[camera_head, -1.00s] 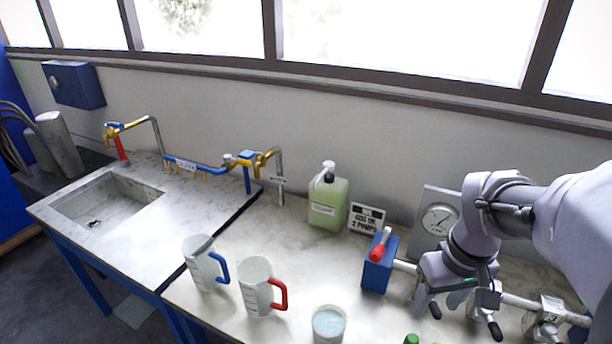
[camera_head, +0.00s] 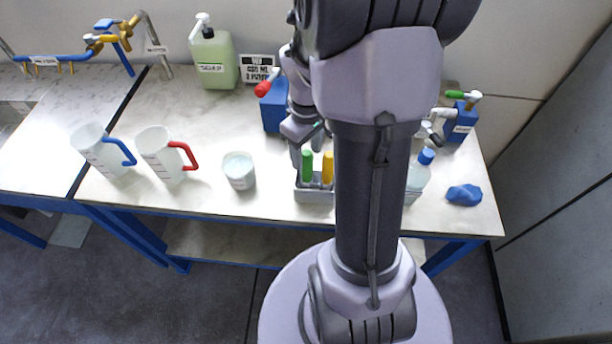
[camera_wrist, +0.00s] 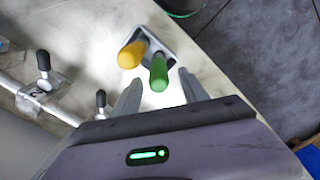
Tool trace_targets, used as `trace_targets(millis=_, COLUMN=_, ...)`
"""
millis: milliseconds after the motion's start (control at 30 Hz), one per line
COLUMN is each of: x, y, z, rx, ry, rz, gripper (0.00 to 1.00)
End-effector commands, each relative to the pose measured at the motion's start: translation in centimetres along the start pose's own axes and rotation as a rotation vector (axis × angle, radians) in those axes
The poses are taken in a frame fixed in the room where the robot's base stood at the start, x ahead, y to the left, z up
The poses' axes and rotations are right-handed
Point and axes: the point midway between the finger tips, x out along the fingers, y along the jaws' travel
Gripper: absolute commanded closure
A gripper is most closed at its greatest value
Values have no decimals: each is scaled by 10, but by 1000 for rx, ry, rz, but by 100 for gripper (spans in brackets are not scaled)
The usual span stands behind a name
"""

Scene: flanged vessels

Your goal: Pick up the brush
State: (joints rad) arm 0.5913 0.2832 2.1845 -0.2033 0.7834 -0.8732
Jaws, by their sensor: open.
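A small grey holder (camera_head: 313,196) stands near the front edge of the bench, with a green handle (camera_head: 307,166) and a yellow handle (camera_head: 327,168) upright in it. In the wrist view the green handle (camera_wrist: 159,74) and the yellow handle (camera_wrist: 131,55) point toward the camera, above the holder (camera_wrist: 172,42). The heads of both tools are hidden, so I cannot tell which is the brush. My gripper (camera_wrist: 162,84) is open and empty, its fingers on either side of the green handle's end in the picture. I cannot tell the remaining distance.
A clear cup (camera_head: 239,171) and two jugs, red-handled (camera_head: 161,156) and blue-handled (camera_head: 101,153), stand to the left. A soap bottle (camera_head: 214,58) is behind. My arm hides the bench middle.

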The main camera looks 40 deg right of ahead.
Motion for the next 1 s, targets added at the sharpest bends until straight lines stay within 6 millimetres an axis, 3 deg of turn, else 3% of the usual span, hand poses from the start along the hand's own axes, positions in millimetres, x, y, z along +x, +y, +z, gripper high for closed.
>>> trace_targets(millis=200, x=45, y=2, z=0, rx=-1, ry=-2, rz=-1, gripper=49)
trace_targets(millis=467, x=49, y=2, z=0, rx=0, ry=0, rz=0, gripper=49)
trace_targets(millis=500, x=49, y=2, z=0, rx=0, ry=0, rz=0, gripper=50)
trace_targets(millis=767, x=49, y=2, z=0, rx=0, ry=0, rz=0, gripper=100)
trace_targets(millis=1000, x=49, y=2, z=0, rx=0, ry=0, rz=0, gripper=100)
